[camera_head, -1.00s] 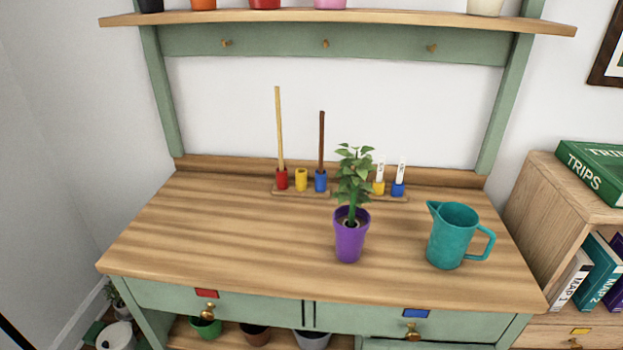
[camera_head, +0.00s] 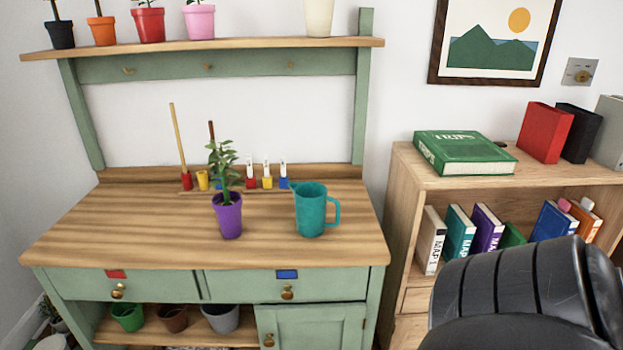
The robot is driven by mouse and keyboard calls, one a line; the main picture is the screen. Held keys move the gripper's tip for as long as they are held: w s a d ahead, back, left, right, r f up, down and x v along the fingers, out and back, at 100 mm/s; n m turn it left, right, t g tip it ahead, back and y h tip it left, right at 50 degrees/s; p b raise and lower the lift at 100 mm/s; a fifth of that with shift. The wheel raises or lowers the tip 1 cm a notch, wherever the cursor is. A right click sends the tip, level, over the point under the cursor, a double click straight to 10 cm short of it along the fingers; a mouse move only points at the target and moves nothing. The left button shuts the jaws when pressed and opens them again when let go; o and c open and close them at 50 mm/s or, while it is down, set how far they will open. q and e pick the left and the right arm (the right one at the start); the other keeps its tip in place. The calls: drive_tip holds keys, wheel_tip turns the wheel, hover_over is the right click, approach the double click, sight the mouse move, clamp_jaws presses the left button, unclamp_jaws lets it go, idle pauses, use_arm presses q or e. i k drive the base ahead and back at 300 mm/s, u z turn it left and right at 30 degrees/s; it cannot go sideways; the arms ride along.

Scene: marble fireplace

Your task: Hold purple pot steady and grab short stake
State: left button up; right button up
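The purple pot (camera_head: 228,220) stands upright on the wooden bench top and holds a leafy green plant (camera_head: 222,165). Behind it, the shorter brown stake (camera_head: 211,130) stands upright; the plant hides its lower part. The taller pale stake (camera_head: 175,135) stands in a red holder (camera_head: 186,182) to the left. Neither gripper is in view. A black segmented part of my own arm fills the lower right, far from the pot.
A teal jug (camera_head: 310,212) stands right of the pot. White tags in small coloured holders (camera_head: 267,183) stand behind. The bench's left and front top (camera_head: 120,230) is clear. A bookcase (camera_head: 400,200) stands right of the bench; a shelf (camera_head: 240,44) with pots is above.

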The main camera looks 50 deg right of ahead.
sight(223, 180)
drive_tip(key=z, duration=4.25)
drive_tip(key=i, duration=0.1)
drive_tip(key=u, duration=3.1)
